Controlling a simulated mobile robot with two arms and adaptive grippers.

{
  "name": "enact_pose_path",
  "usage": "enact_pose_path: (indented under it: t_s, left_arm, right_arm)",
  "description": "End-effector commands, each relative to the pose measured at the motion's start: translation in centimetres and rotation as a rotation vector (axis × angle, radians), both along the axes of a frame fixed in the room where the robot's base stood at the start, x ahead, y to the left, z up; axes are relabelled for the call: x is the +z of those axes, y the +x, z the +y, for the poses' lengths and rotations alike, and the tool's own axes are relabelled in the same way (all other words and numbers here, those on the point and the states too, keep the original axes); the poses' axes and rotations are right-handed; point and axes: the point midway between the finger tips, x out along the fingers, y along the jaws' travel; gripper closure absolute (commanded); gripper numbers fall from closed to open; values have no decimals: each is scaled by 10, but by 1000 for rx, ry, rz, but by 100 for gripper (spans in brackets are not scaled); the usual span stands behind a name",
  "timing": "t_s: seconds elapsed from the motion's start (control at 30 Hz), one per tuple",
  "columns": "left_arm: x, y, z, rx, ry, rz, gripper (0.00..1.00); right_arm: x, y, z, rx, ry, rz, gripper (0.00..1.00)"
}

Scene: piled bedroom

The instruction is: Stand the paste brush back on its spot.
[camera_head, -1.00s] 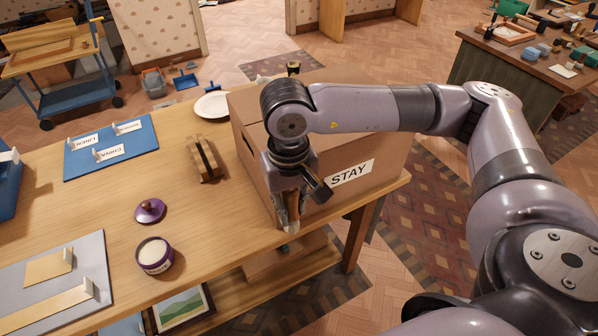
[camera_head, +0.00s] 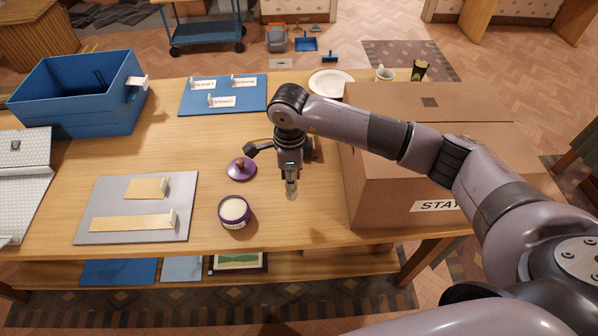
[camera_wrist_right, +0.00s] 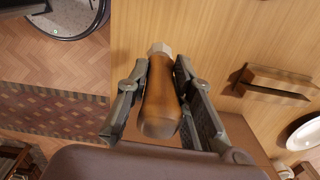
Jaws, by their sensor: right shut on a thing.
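My right gripper (camera_head: 290,172) is shut on the paste brush and holds it above the table, just right of the purple pot. In the head view only the brush's pale lower end (camera_head: 291,190) shows, pointing down. In the right wrist view the brush's brown wooden handle (camera_wrist_right: 160,105) lies between both fingers of the right gripper (camera_wrist_right: 162,85), with a pale end past them. I cannot tell which place is the brush's spot. My left gripper is not in view.
The purple pot (camera_head: 234,212) stands open, its lid (camera_head: 241,168) behind it. A wooden rack (camera_wrist_right: 275,82) is partly hidden behind my arm in the head view. A STAY carton (camera_head: 400,190) blocks the right. A grey board (camera_head: 108,191) lies left.

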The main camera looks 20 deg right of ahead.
Motion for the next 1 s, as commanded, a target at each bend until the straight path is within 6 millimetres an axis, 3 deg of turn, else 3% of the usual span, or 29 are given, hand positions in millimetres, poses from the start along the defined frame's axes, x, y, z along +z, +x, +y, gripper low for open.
enact_pose_path:
  t_s: [0.1,0.27,0.77,1.0]
  left_arm:
    - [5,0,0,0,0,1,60]
    - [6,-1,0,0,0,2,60]
    - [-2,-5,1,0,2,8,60]
    - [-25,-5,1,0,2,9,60]
  right_arm:
    - [-9,3,2,-154,0,9,100]
    - [-16,5,2,-248,-5,11,100]
    - [-19,6,2,-253,-5,8,100]
    - [-44,6,2,-254,-5,11,100]
